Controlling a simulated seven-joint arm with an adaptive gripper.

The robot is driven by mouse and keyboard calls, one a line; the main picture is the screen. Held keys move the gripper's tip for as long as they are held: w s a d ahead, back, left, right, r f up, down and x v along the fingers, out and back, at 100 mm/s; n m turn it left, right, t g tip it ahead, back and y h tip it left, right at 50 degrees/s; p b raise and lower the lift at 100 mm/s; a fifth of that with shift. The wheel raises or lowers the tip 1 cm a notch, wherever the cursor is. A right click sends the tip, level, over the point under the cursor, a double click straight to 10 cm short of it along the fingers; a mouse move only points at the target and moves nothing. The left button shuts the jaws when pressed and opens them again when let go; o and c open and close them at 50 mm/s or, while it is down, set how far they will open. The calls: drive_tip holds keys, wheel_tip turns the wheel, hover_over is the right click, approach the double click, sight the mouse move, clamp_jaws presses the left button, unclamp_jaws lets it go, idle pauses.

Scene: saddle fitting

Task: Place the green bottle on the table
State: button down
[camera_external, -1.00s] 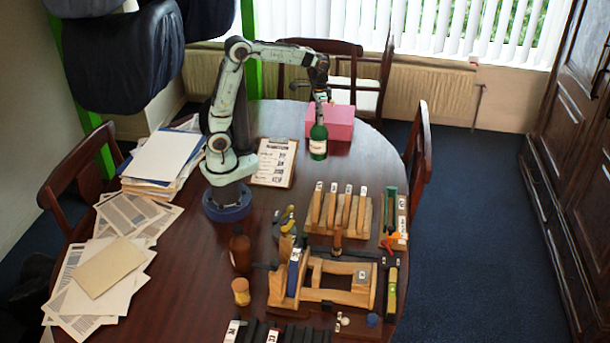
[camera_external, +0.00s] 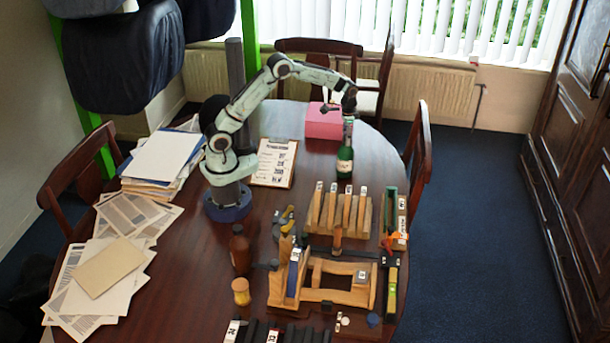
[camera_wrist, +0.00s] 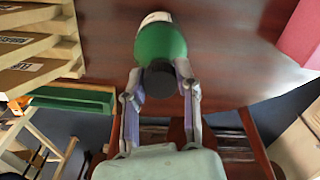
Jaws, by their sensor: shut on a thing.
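The green bottle (camera_external: 345,162) is upright with a pale label, over the bare part of the table (camera_external: 300,195) behind the wooden rack. I cannot tell for sure whether its base touches the table. My gripper (camera_external: 348,116) is above it, shut on its neck. In the wrist view, the fingers of my gripper (camera_wrist: 160,85) stand on both sides of the bottle's dark top, and the green bottle (camera_wrist: 160,45) extends away from them toward the brown table (camera_wrist: 225,50).
A pink box (camera_external: 323,122) stands behind the bottle to the left. A wooden rack (camera_external: 338,212) with several upright pieces is in front of it. A clipboard (camera_external: 273,163) lies to the left. The table's right edge is close to the bottle.

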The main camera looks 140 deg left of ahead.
drive_tip(key=shift+f, duration=0.25)
drive_tip(key=c, duration=0.8)
unclamp_jaws()
drive_tip(key=shift+f, duration=0.15)
